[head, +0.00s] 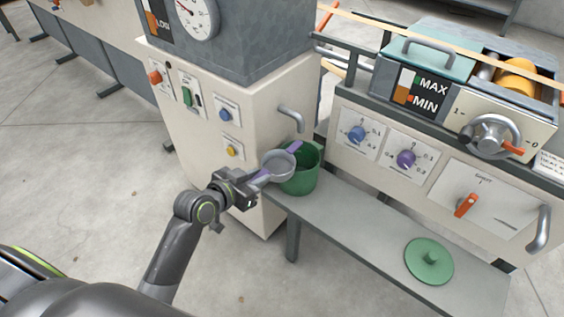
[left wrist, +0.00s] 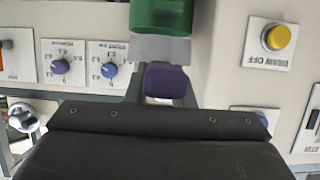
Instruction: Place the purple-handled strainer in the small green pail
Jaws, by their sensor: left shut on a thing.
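The strainer has a grey bowl (head: 279,165) and a purple handle (head: 261,179). A purple piece also shows beyond the bowl at the pail's mouth. In the left wrist view the purple handle (left wrist: 167,82) sits at the gripper, with the green pail (left wrist: 161,16) beyond. The pail stands upright on a grey shelf (head: 350,226). My right gripper is not in view.
A cream cabinet with a spout (head: 291,117) and buttons stands behind the pail. A green lid (head: 429,261) lies on the shelf at the right. A panel with knobs (head: 406,159) and an orange lever (head: 466,205) rises behind the shelf. The shelf between pail and lid is clear.

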